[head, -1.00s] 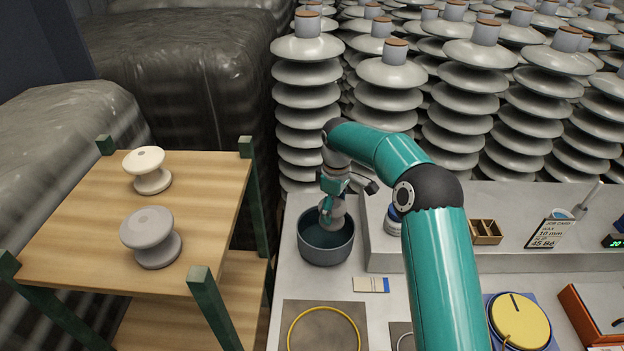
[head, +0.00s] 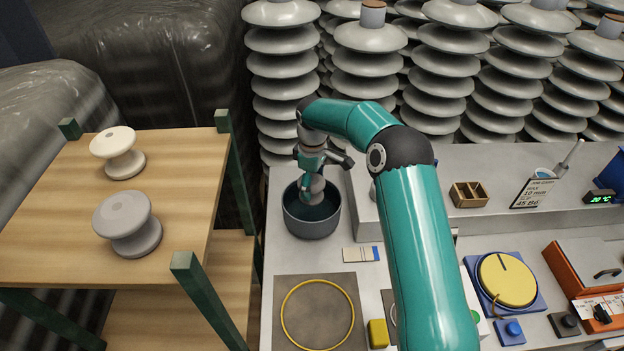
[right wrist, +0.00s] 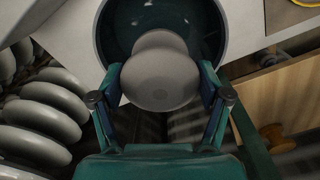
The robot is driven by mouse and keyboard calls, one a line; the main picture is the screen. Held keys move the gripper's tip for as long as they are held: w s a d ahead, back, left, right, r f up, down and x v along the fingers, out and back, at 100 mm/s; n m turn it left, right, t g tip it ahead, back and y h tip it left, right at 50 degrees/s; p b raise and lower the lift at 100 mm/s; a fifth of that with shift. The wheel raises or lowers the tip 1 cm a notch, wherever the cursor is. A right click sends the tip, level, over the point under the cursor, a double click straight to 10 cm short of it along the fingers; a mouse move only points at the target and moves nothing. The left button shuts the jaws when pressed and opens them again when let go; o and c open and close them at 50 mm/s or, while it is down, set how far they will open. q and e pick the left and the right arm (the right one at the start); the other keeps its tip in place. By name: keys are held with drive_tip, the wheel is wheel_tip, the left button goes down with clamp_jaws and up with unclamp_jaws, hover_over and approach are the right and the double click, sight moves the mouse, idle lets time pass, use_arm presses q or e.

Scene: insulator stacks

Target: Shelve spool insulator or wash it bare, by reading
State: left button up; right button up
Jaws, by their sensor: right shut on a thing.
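My right gripper (head: 313,171) is shut on a grey spool insulator (head: 312,188), also seen in the right wrist view (right wrist: 158,75). It holds the spool at the mouth of a dark round pot (head: 312,222); the spool's lower end is within the opening, and its depth is hard to tell. The pot also shows in the right wrist view (right wrist: 108,32). On the wooden shelf (head: 60,215) at left stand a cream spool (head: 117,150) and a grey spool (head: 126,222), both upright. A job card (head: 532,193) reads partly "10 mm" and "45 Bé". My left gripper is not in view.
Tall insulator stacks (head: 282,50) stand behind the bench. A yellow ring (head: 284,310) lies on a grey mat in front of the pot. A wooden divided box (head: 468,194), a yellow disc (head: 507,280) and a green display (head: 600,197) are at right.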

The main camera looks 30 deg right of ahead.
drive_tip(key=shift+f+b, duration=2.4)
drive_tip(key=shift+f, duration=1.55)
drive_tip(key=shift+r, duration=0.1)
idle(0.7)
drive_tip(key=shift+r+p, duration=2.65)
drive_tip(key=shift+r, duration=1.2)
drive_tip(key=shift+r+p, duration=0.6)
drive_tip(key=shift+r, duration=0.75)
